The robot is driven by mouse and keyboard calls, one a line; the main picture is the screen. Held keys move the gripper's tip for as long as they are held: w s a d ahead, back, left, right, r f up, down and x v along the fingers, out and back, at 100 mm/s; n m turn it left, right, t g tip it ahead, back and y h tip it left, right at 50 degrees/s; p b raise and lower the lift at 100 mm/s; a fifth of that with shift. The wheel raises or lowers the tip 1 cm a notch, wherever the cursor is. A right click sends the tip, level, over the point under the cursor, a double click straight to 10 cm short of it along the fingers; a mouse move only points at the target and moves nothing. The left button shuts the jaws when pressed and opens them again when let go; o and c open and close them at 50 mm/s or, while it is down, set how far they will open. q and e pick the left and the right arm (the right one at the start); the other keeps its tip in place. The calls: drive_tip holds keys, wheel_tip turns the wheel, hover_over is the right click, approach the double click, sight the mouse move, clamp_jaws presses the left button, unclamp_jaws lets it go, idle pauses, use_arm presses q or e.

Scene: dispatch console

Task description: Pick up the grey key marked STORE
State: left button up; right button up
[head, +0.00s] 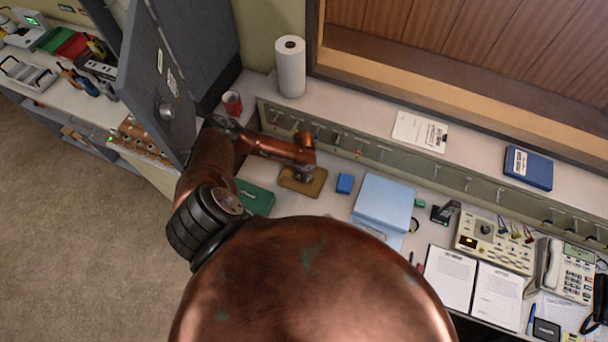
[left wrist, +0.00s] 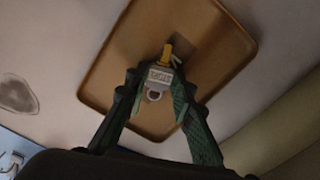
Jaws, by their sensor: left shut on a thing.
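The grey key marked STORE (left wrist: 160,84) shows in the left wrist view between the fingertips of my left gripper (left wrist: 154,88). Its lettered face points at the camera, with a ring at the near end and a yellow part at the far end. My left gripper is shut on it, over the brown tray (left wrist: 105,92). In the head view my left gripper (head: 304,174) points down over the same tray (head: 290,184); the key is too small or hidden to make out there. Whether the key touches the tray I cannot tell. My right gripper is in neither view.
A row of hooks runs along the grey rail (head: 400,160) behind the tray. A red can (head: 232,103) and paper roll (head: 290,68) stand behind.

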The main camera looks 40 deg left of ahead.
use_arm(q)
drive_tip(key=shift+r, duration=0.15)
drive_tip(key=shift+r+p, duration=0.2)
drive_tip(key=shift+p, duration=0.15)
drive_tip(key=shift+r+p, duration=0.9)
drive_tip(key=shift+r, duration=0.1)
drive_tip(key=shift+r+p, duration=1.15)
drive_tip(key=shift+r, duration=0.05)
